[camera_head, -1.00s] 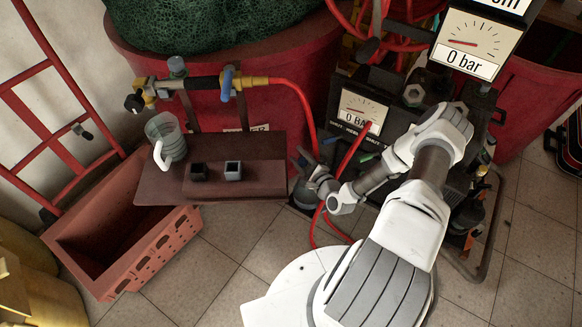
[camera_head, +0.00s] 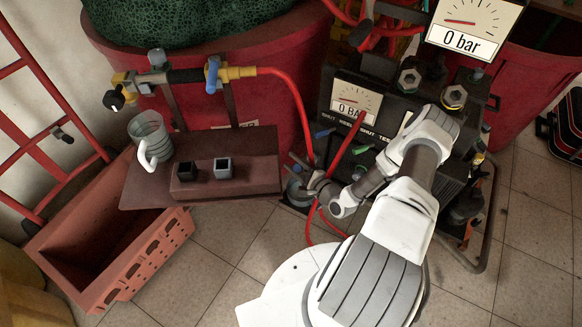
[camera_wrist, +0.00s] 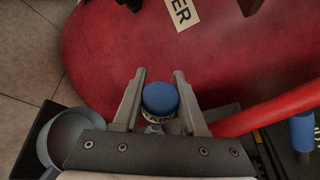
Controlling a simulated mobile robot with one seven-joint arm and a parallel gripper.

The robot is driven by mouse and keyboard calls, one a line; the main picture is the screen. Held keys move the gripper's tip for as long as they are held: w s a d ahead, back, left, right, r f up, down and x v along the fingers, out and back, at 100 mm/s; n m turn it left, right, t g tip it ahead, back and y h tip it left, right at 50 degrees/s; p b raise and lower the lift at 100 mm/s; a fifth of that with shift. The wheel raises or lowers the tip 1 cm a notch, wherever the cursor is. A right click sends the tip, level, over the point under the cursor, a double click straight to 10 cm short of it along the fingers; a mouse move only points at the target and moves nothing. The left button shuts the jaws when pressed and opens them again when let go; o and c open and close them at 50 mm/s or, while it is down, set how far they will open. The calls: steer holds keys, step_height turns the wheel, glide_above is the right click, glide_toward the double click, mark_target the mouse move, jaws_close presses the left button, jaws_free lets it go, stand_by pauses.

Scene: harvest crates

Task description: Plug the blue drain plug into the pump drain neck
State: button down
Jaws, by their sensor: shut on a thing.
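My gripper (camera_head: 299,165) is at the left side of the dark pump (camera_head: 403,108), low beside its gauge panel. In the wrist view my gripper (camera_wrist: 158,77) has its two fingers on either side of the blue drain plug (camera_wrist: 160,97), shut on it. The plug shows as a round blue top. Just below it is a pale band with partly hidden dark lettering, seemingly ending in "AIN". I cannot tell whether the band belongs to the drain neck, or whether the plug is seated. In the head view, the gripper hides the plug and neck.
A grey round cup (camera_wrist: 75,137) is close to the left finger. A red hose (camera_wrist: 270,110) passes on the right. A red tub (camera_head: 250,115) stands behind; an orange crate (camera_head: 150,258) is lower left.

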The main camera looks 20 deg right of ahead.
steer(key=shift+w+d+f, duration=1.05)
steer(key=shift+d+f, duration=0.1)
steer(key=shift+d, duration=0.2)
steer(key=shift+w+d+f, duration=0.6)
steer(key=shift+d+f, duration=0.05)
steer(key=shift+d, duration=0.1)
steer(key=shift+w+d+f, duration=0.55)
steer(key=shift+d+f, duration=0.1)
steer(key=shift+d, duration=0.1)
stand_by(1.1)
steer(key=shift+c, duration=1.9)
jaws_free()
steer(key=p+v, duration=0.3)
steer(key=v, duration=1.4)
steer(key=shift+s+p, duration=0.25)
steer(key=shift+p, duration=0.1)
